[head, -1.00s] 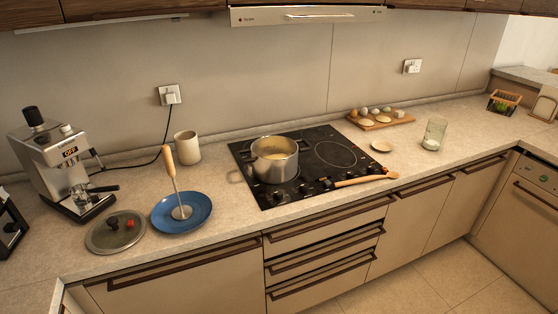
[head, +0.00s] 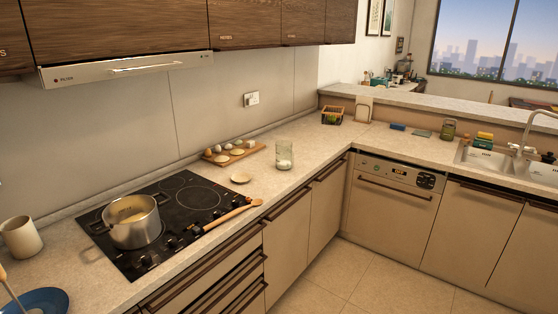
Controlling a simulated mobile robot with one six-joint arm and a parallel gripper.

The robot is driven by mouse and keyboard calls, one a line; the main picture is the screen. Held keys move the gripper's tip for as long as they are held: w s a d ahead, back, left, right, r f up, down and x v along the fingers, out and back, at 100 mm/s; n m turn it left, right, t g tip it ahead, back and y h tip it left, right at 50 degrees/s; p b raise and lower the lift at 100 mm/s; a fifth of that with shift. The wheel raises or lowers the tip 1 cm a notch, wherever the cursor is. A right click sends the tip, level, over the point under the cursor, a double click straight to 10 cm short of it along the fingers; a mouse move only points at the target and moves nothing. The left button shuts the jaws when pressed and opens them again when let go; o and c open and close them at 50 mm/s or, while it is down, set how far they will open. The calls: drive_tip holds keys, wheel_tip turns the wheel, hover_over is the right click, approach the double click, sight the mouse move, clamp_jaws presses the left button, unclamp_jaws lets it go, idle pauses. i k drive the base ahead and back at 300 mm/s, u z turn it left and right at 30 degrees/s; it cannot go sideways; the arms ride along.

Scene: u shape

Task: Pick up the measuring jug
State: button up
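A clear glass vessel (head: 284,155), which looks like the measuring jug, stands upright on the counter right of the hob. It has something white in its bottom. I cannot make out markings or a handle on it. My gripper is not in view.
A steel pot (head: 132,222) sits on the black hob (head: 185,200), with a wooden spoon (head: 232,215) across the hob's front edge. A small dish (head: 241,177) and a board with eggs (head: 232,152) are left of the glass vessel. Counter around its right side is clear. The floor (head: 370,280) is open.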

sight(284, 153)
drive_tip(key=u, duration=1.6)
drive_tip(key=k, duration=0.1)
drive_tip(key=z, duration=3.2)
drive_tip(key=i, duration=2.9)
